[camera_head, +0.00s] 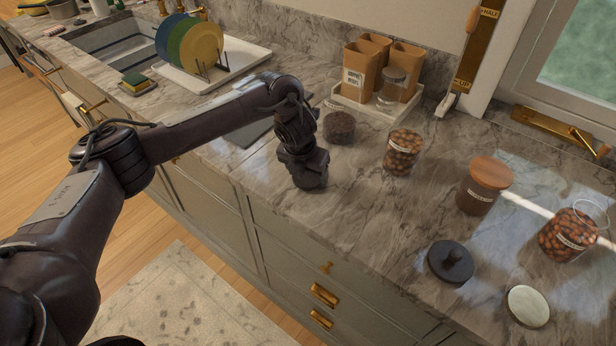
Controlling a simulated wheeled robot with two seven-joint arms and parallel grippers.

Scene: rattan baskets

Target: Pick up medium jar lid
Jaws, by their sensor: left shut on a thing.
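My left gripper (309,178) points down low over the marble counter, left of the open jar of nuts (402,153). It is shut on a small dark thing at its tips. The gripper mostly hides this thing, so I cannot tell for sure which lid it is. A black lid with a knob (450,263) lies on the counter at the right. A pale round lid (527,306) lies near the counter's front edge. A wooden lid (491,172) sits on a brown-filled jar (476,199). My right gripper is not in view.
A jar of dark contents (339,127) stands just behind the left gripper. Another nut jar (567,238) stands at far right. Brown canisters (359,72) stand in a white tray at the back. A plate rack (213,72) is beside the sink. Counter in front of the nut jar is clear.

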